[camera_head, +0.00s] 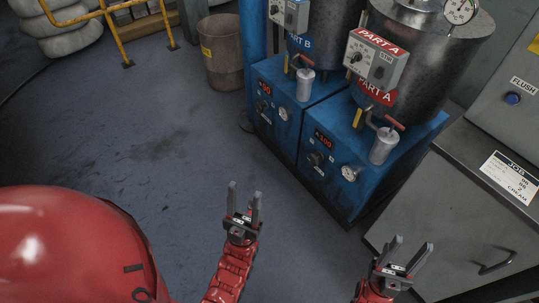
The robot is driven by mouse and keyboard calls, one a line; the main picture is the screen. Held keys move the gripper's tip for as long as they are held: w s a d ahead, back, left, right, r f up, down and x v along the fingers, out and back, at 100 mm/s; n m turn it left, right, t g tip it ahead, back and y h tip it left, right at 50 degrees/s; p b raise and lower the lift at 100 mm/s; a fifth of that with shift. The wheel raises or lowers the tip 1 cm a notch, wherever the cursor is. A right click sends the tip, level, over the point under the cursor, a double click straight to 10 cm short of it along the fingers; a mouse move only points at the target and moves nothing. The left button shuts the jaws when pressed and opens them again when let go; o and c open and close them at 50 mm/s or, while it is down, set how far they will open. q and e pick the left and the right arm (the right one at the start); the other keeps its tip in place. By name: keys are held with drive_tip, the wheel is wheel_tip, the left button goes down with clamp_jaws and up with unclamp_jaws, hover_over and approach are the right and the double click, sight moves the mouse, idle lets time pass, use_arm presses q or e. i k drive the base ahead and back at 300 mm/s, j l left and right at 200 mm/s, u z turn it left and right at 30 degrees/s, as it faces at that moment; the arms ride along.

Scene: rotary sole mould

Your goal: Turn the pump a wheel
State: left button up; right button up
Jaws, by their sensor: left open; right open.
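The Part A pump unit (340,200) is the right-hand blue cabinet in the head view, under a steel tank (425,65) with a red PART A label. On its front are a red-digit display (323,139), a dark round knob or handwheel (316,158) and a pale dial (349,173). I cannot tell for certain which of these is the pump A wheel. My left gripper (245,191) is open and empty, in front of and below the cabinets, apart from them. My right gripper (411,244) is open and empty, lower right, in front of the grey cabinet.
The similar Part B unit (262,130) stands directly left. A grey cabinet (430,210) with a job card (510,178) and a blue FLUSH button (512,99) is at right. A bin (221,60) and yellow railing (118,38) stand behind. The floor (150,150) at left is clear.

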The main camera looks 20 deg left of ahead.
sight(312, 159)
drive_tip(key=u, duration=0.2)
drive_tip(key=z, duration=1.4)
drive_tip(key=j+u, duration=0.2)
drive_tip(key=u, duration=0.15)
drive_tip(key=k+j+u, duration=0.1)
drive_tip(key=u, duration=0.25)
drive_tip(key=j+u, duration=0.35)
